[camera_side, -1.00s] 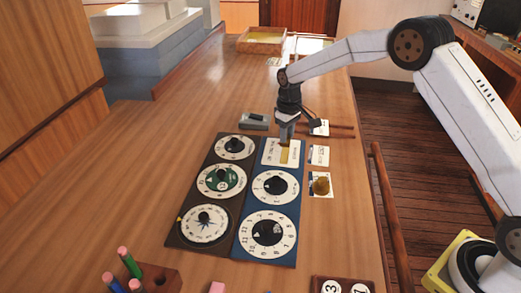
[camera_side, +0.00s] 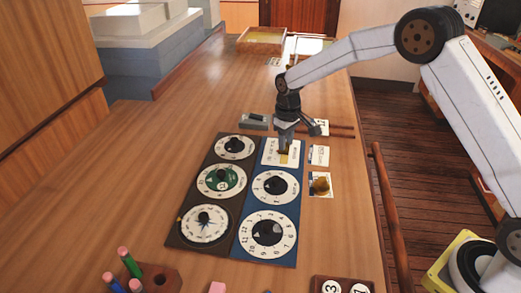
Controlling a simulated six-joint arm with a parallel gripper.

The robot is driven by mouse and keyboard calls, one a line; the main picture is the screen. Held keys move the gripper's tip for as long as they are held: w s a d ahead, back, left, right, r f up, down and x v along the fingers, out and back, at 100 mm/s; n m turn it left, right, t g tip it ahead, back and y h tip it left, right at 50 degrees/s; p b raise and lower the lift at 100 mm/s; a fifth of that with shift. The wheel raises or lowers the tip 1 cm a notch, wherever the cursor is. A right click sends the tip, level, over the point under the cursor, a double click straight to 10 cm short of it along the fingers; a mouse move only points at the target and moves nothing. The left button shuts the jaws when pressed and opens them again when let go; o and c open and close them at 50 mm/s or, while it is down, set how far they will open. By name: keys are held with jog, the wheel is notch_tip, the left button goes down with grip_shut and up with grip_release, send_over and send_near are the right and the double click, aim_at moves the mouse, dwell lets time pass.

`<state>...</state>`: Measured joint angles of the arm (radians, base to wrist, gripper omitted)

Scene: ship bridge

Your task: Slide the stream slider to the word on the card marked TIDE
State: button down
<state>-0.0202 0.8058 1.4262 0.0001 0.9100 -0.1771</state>
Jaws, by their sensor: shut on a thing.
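The stream slider panel (camera_side: 270,147) is a white plate with small lettering at the top of the blue board (camera_side: 244,245). A yellowish strip shows on it. My gripper (camera_side: 284,151) points down over this plate and is shut on the slider knob, which is mostly hidden by the fingers. White cards lie right of the board: one (camera_side: 319,155) beside the slider plate, one (camera_side: 320,192) under a brass-coloured weight (camera_side: 321,184), and one (camera_side: 321,127) partly behind my gripper. Their wording is too small to read, so I cannot tell which is marked TIDE.
Several round dials, such as the green one (camera_side: 222,181), fill the two boards. A grey device (camera_side: 254,122) stands behind them. Dark rods (camera_side: 341,131) lie at the right. A wooden pen block (camera_side: 161,280) is at the front. The table's left side is clear.

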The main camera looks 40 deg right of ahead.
jog(key=shift+c, duration=2)
grip_release()
jog(key=shift+r, duration=0.1)
jog(key=shift+r, duration=3.85)
jog(key=shift+s, duration=0.1)
jog(key=s+f+t, duration=0.1)
jog(key=s, duration=0.7)
jog(key=s+f+m, duration=0.1)
jog(key=s, duration=0.8)
jog(key=s+d+f+m+t, duration=0.1)
jog(key=s+f, duration=0.1)
jog(key=s, duration=0.6)
jog(key=shift+s+t, duration=0.2)
jog(key=shift+t, duration=0.1)
